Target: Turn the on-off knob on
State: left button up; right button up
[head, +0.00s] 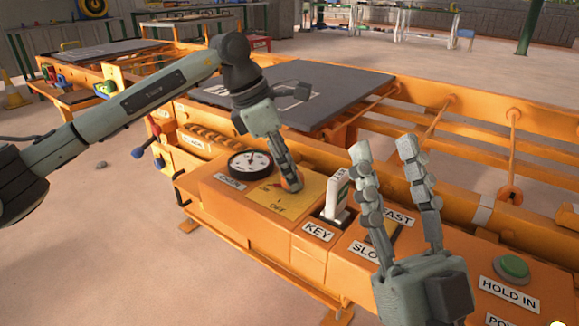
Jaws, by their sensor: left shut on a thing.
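The knob's exact angle is hard to tell. My right gripper (384,146) is open and empty, with its two fingers pointing up, in front of the panel to the right of the knob.
A round black-rimmed dial (250,163) lies left of the knob. A white key switch (336,203) stands to its right, near the SLOW/FAST control (384,238). A green HOLD IN button (512,267) is at far right. A dark plate (330,82) lies behind.

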pick_arm(q)
jog(key=shift+m, duration=0.4)
pick_arm(e)
jog(key=shift+a+f, duration=0.1)
jog(key=shift+f, duration=0.1)
pick_arm(q)
jog(key=o, duration=1.2)
jog(key=shift+c, duration=0.2)
pick_arm(e)
jog(key=shift+w+f, duration=0.1)
pick_arm(q)
jog(key=v, duration=1.2)
jog(key=shift+w, duration=0.15)
